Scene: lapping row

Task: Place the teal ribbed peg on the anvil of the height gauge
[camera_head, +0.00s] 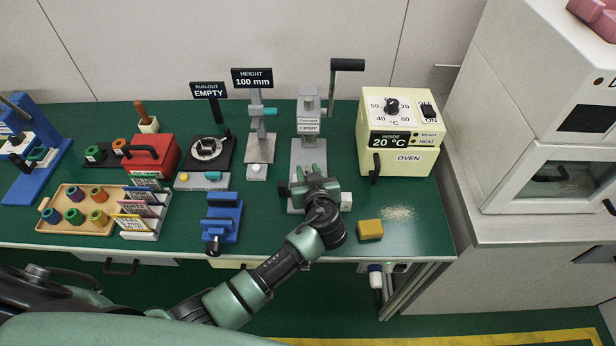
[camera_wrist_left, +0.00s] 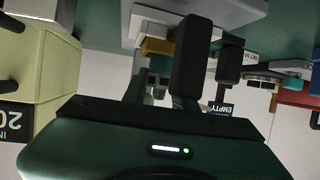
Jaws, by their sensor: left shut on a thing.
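The height gauge (camera_head: 260,148), below the "HEIGHT 100 mm" sign, stands at the back of the bench. A teal piece (camera_head: 270,111) juts sideways from its column; I cannot tell whether it is part of the gauge. My left gripper (camera_head: 313,170) is right of and in front of the gauge, over the foot of a grey lever press (camera_head: 308,150). Its dark fingers (camera_wrist_left: 213,62) also show in the wrist view. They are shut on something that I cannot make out. I cannot single out the teal ribbed peg with certainty. My right gripper is not in view.
A wooden tray (camera_head: 62,230) of coloured ribbed pegs and a card rack (camera_head: 150,225) stand left. The oven (camera_head: 400,160) and a yellow block (camera_head: 370,230) are right.

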